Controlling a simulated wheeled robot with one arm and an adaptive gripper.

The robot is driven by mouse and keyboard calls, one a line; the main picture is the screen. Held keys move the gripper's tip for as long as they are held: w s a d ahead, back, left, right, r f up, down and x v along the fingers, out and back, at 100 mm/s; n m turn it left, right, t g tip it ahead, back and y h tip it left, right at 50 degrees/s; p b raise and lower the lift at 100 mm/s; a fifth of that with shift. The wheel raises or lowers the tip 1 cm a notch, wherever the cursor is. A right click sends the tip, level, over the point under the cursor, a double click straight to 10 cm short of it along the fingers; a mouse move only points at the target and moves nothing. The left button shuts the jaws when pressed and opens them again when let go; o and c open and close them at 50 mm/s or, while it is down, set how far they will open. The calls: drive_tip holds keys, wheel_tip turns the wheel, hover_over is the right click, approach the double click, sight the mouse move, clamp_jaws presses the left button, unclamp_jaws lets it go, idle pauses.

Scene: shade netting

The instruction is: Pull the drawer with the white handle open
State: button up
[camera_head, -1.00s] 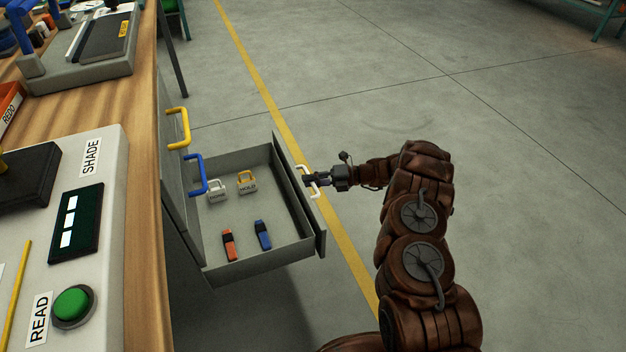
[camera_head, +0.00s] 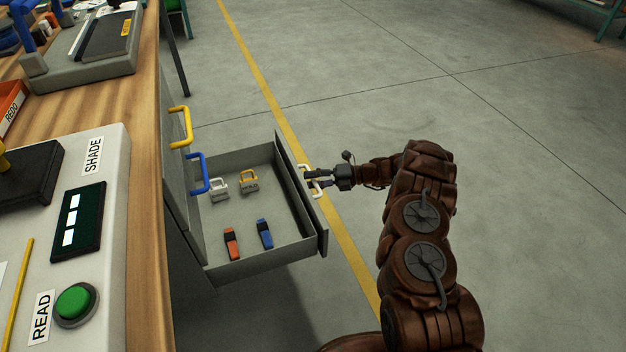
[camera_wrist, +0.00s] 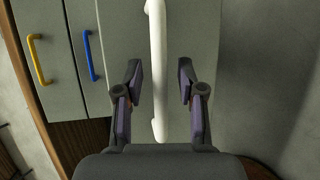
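The drawer (camera_head: 262,259) with the white handle (camera_head: 313,182) stands pulled well out of the cabinet. Inside it lie a grey padlock (camera_head: 219,187), a yellow-shackled padlock (camera_head: 249,181), an orange-and-black item (camera_head: 232,244) and a blue-and-black item (camera_head: 265,233). My gripper (camera_head: 318,178) is at the handle, outside the drawer front. In the wrist view the white handle (camera_wrist: 158,70) runs between the fingers of my gripper (camera_wrist: 160,85), with a gap on both sides. The fingers are apart and do not grip it.
A yellow handle (camera_head: 181,127) and a blue handle (camera_head: 198,172) mark closed drawers beside the open one. The wooden bench (camera_head: 148,150) bears a panel with a green button (camera_head: 75,302). The floor right of my arm is clear.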

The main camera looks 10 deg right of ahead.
drive_tip(key=v, duration=1.2)
drive_tip(key=s+a+r+n+g+h+p, duration=0.2)
drive_tip(key=s+a+r+n+p, duration=0.35)
drive_tip(key=r, duration=0.65)
drive_tip(key=s+a+r+n+g+h+p, duration=0.15)
drive_tip(key=s+a+r+n+p, duration=0.45)
drive_tip(key=r, duration=0.6)
drive_tip(key=s+a+r+n+g+h+p, duration=0.1)
drive_tip(key=s+a+r+n+g+p, duration=0.25)
drive_tip(key=s+r+n, duration=0.55)
drive_tip(key=s+d+r+n+h+p, duration=0.2)
drive_tip(key=s+r+n+h+p, duration=0.4)
drive_tip(key=s+r, duration=0.6)
drive_tip(key=s+d+r+n+t+h+p, duration=0.1)
drive_tip(key=s+d+r+n+p, duration=0.3)
drive_tip(key=s, duration=0.4)
drive_tip(key=s+d+r+n+t+h+p, duration=0.1)
drive_tip(key=s+d+r+n+h+p, duration=0.2)
drive_tip(key=s+d+n+h+p, duration=0.1)
drive_tip(key=s+d+n+p, duration=0.1)
drive_tip(key=s+d+n, duration=0.1)
drive_tip(key=s, duration=0.1)
drive_tip(key=shift+s+d+r+t, duration=0.25)
drive_tip(key=shift+s+r+t, duration=0.1)
drive_tip(key=shift+r+t, duration=0.05)
